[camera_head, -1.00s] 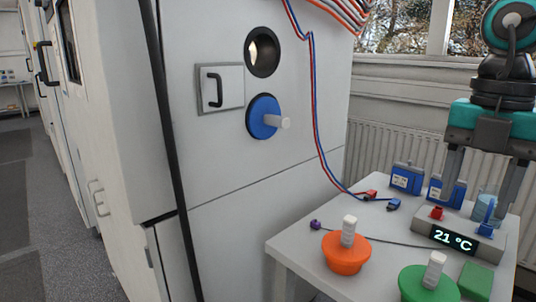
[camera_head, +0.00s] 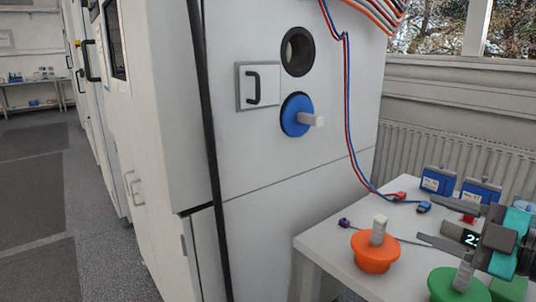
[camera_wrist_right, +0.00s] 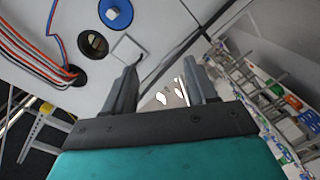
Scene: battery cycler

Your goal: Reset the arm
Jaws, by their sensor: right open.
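My right gripper (camera_head: 425,218) is at the right of the head view, over the white table (camera_head: 318,242). Its two fingers are open, point left and hold nothing. It hides most of the temperature display (camera_head: 462,236). In the right wrist view the spread fingers (camera_wrist_right: 160,72) have empty space between them, with the cabinet face behind. My left gripper is not in view.
The white cabinet (camera_head: 270,200) has an open round port (camera_head: 298,52) and a blue plug (camera_head: 297,116). Orange (camera_head: 376,254) and green (camera_head: 455,287) plugs, blue boxes (camera_head: 437,181) and red-blue cable connectors (camera_head: 423,206) are on the table. Grey floor (camera_head: 110,270) is clear at left.

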